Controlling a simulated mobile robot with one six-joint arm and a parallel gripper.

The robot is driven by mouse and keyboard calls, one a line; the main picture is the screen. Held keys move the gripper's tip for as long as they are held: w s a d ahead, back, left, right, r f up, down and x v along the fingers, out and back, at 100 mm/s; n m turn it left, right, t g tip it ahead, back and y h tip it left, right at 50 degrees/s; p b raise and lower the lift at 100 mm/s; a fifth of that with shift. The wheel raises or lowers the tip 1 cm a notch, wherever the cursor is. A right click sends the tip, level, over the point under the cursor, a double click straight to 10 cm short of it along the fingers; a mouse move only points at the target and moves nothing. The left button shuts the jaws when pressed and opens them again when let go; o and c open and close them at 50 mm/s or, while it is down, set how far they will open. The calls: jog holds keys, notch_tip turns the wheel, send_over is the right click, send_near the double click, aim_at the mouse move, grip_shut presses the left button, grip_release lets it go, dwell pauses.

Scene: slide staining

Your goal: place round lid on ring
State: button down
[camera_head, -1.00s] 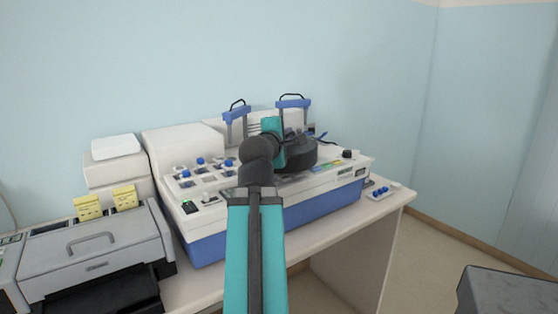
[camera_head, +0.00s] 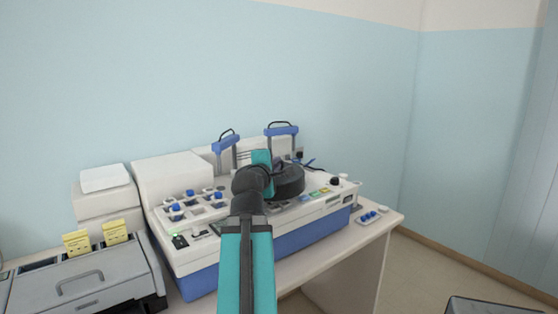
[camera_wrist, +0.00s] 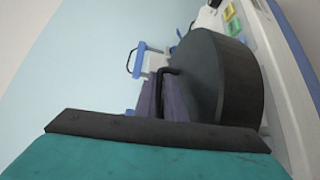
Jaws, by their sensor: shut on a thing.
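The round lid is a thick dark disc (camera_head: 290,180), held above the top of the white and blue staining machine (camera_head: 310,226). In the wrist view the lid (camera_wrist: 232,80) stands on edge at the right, with a dark bent handle on its face. My gripper (camera_wrist: 166,98) is shut on the lid at its handle side. In the head view my wrist hides most of the gripper. The ring cannot be made out; my arm and the lid cover that part of the machine.
Two blue-topped hangers (camera_head: 281,131) rise behind the lid. Blue knobs (camera_head: 176,208) stand on the machine's left top. A grey printer-like device (camera_head: 80,283) with yellow notes is at the left. A small tray with blue pieces (camera_head: 370,217) lies on the table's right end.

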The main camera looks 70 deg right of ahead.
jog(key=shift+w+d+r+p, duration=0.15)
jog(key=shift+d+p, duration=0.4)
jog(key=shift+p, duration=0.85)
jog(key=shift+w+d+f+p, duration=0.1)
jog(key=shift+d+p, duration=0.4)
jog(key=shift+p, duration=0.85)
jog(key=d+p, duration=0.2)
jog(key=shift+w+d+p, duration=0.35)
jog(key=shift+d+p, duration=0.05)
jog(key=shift+w+d+f+p, duration=0.2)
jog(key=shift+w+d, duration=0.05)
jog(key=shift+d, duration=0.8)
jog(key=shift+w+d+f+p, duration=0.15)
jog(key=shift+w+d+f, duration=0.1)
jog(key=shift+d, duration=0.85)
jog(key=shift+w+d+f+p, duration=0.15)
jog(key=shift+w+d+p, duration=0.1)
jog(key=shift+d, duration=0.8)
jog(key=shift+w+d, duration=0.15)
jog(key=shift+d, duration=0.35)
jog(key=shift+d+f, duration=0.15)
jog(key=shift+f, duration=0.05)
jog(key=shift+f+p, duration=0.45)
jog(key=shift+f, duration=1.15)
